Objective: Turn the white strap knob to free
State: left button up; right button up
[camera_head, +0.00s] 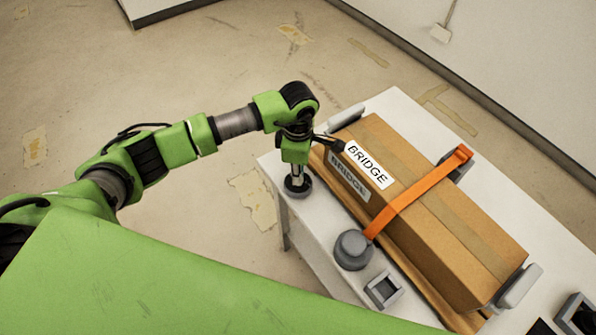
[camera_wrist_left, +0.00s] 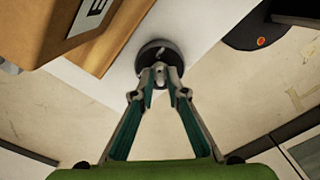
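A round dark grey knob (camera_head: 298,190) sits at the near left corner of the white table, left of the cardboard box (camera_head: 440,235). No white strap can be made out at it. My left gripper (camera_head: 297,178) points down onto this knob. In the left wrist view the fingertips (camera_wrist_left: 160,76) come together on the small raised grip of the round knob (camera_wrist_left: 153,52). A second grey knob (camera_head: 353,249) stands at the near end of an orange strap (camera_head: 415,193), which crosses the box. My right gripper is not in view.
The box bears BRIDGE labels (camera_head: 369,165) and lies between grey end stops (camera_head: 518,286) on the white table (camera_head: 312,222). A small square grey frame (camera_head: 383,289) lies near the second knob. Open floor (camera_head: 190,75) lies left of the table.

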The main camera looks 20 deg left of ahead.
pick_arm(q)
grip_shut()
jog(key=shift+f+n+b, duration=0.1)
jog(key=shift+n+b, duration=0.55)
jog(key=shift+n, duration=0.15)
jog(key=n+b, duration=0.1)
jog(key=n, duration=0.1)
jog(key=shift+n+b, duration=0.3)
jog(key=n+b, duration=0.2)
jog(key=n, duration=0.3)
jog(key=shift+b, duration=0.35)
jog(key=n+b, duration=0.1)
jog(key=n, duration=0.4)
jog(key=shift+b, duration=0.4)
jog(key=shift+n+b, duration=0.5)
jog(key=shift+n, duration=1.3)
jog(key=shift+r, duration=0.2)
jog(key=o, duration=0.6)
grip_release()
